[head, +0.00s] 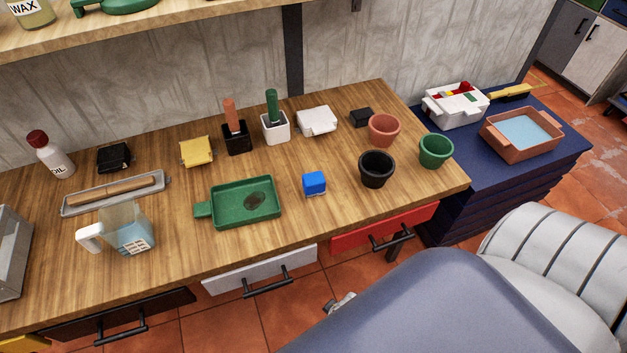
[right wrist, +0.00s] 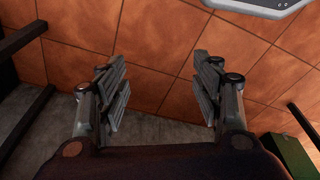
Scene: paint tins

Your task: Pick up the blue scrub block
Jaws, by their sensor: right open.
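The blue scrub block (head: 314,183) sits on the wooden workbench near its front edge, in the head view. It stands apart from the green tray to its left and the black pot to its right. My right gripper (right wrist: 160,92) is open and empty in the right wrist view, with tiled floor beyond its fingers. The block does not show in that view. My left gripper is not in view.
The green tray (head: 217,217) with a dark patch lies left of the block. The black pot (head: 376,169), terracotta pot (head: 384,130) and green pot (head: 436,150) stand to the right. A white drawer (head: 262,268) and a red drawer (head: 384,229) are below the bench edge.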

